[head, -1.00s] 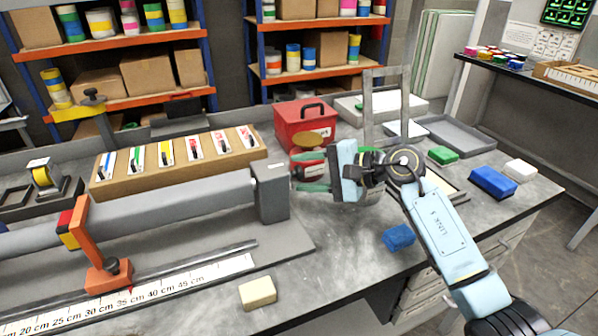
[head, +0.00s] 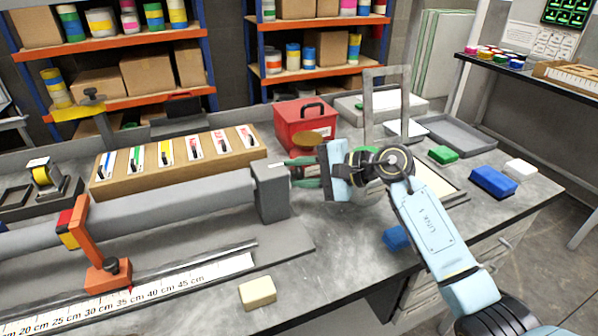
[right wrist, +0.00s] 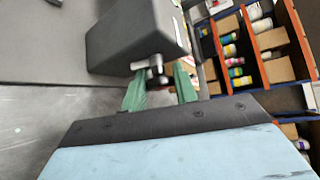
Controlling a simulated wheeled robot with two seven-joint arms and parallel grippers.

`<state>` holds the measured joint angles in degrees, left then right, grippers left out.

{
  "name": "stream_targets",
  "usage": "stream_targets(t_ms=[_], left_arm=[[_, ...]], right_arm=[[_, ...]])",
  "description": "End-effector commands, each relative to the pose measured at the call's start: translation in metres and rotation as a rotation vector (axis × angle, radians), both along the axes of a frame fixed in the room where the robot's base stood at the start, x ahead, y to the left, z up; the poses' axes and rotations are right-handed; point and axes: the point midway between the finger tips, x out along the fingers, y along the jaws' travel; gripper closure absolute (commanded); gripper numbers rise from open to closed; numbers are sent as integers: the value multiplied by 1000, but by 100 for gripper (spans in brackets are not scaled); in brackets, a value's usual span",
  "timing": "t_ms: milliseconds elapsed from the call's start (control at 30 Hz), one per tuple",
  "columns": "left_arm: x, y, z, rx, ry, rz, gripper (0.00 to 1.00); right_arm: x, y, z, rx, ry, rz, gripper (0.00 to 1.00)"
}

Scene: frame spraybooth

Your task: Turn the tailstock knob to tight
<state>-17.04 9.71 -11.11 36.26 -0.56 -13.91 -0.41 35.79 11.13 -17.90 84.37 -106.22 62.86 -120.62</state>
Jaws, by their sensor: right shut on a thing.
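The tailstock is a grey block (head: 272,194) at the right end of the long grey tube on the bench. It also shows in the right wrist view (right wrist: 125,38). Its knob (right wrist: 151,66), a small light-metal piece with a dark end, sticks out of the block's end face there. My right gripper (head: 290,172) reaches in from the right with its green fingers against that end face. In the right wrist view its fingers (right wrist: 158,84) lie on either side of the knob and are shut on it. The knob's marking cannot be read. My left gripper is not in view.
A red toolbox (head: 303,118) stands behind the tailstock. A wooden tray of colored cards (head: 180,160) lies behind the tube. An orange clamp (head: 100,250) stands at left.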

Motion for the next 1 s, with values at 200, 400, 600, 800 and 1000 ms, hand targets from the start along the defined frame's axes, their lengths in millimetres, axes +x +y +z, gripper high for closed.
stream_targets(t_ms=[200,400,600,800,1000], left_arm=[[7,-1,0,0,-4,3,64],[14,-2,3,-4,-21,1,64],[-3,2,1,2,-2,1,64],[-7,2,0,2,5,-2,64],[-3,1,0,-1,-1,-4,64]], right_arm=[[1,-1,1,-30,76,-1,94],[1,-2,2,-76,213,-2,94],[1,-1,2,-119,356,-3,94],[1,-1,1,-157,474,-2,94],[1,-1,1,-179,547,-2,94]])
